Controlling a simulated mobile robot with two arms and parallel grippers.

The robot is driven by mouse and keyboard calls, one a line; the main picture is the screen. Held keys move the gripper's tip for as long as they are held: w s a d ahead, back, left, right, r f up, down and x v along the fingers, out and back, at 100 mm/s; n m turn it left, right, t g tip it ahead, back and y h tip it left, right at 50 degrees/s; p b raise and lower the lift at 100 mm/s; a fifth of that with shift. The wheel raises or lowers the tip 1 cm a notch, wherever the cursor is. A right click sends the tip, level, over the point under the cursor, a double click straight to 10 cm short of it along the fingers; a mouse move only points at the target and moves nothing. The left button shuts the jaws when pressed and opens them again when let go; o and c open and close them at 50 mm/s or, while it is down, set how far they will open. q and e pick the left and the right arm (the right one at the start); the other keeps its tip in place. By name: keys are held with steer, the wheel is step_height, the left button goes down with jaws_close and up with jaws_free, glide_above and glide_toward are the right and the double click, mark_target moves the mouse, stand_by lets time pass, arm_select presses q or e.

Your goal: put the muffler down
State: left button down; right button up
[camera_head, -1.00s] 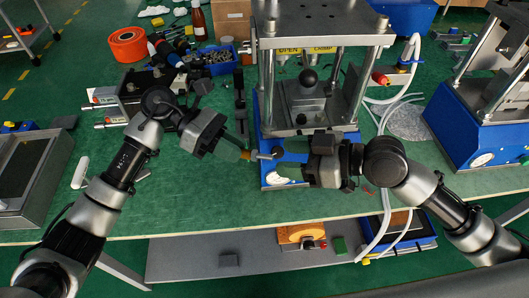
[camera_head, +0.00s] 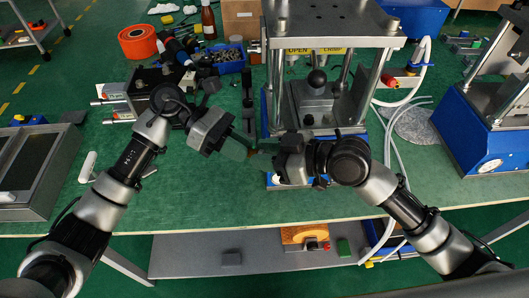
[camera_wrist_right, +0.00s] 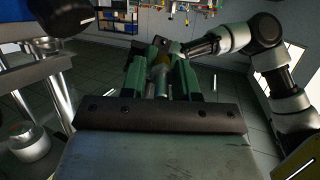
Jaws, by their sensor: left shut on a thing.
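The muffler (camera_wrist_right: 161,75) shows in the right wrist view as a small part with a gold-brown far end and a silvery near end. My left gripper (camera_head: 244,152) is shut on it, in front of the press. My right gripper (camera_wrist_right: 161,86) faces it from the right, its green fingers spread to either side of the silvery end, with gaps showing. It also shows in the head view (camera_head: 268,160), where its fingers are mostly hidden by its own body. The muffler is almost wholly hidden in the head view.
The crimping press (camera_head: 318,110) stands close behind both grippers. Valve blocks (camera_head: 130,98), a blue bin (camera_head: 226,62) and an orange roll (camera_head: 137,41) are at the back left. A grey tray (camera_head: 38,172) is at the left. The front of the green bench (camera_head: 190,205) is clear.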

steer(key=shift+s, duration=0.1)
steer(key=shift+c, duration=1.3)
steer(key=o, duration=0.8)
steer(key=shift+a, duration=0.1)
steer(key=v, duration=1.2)
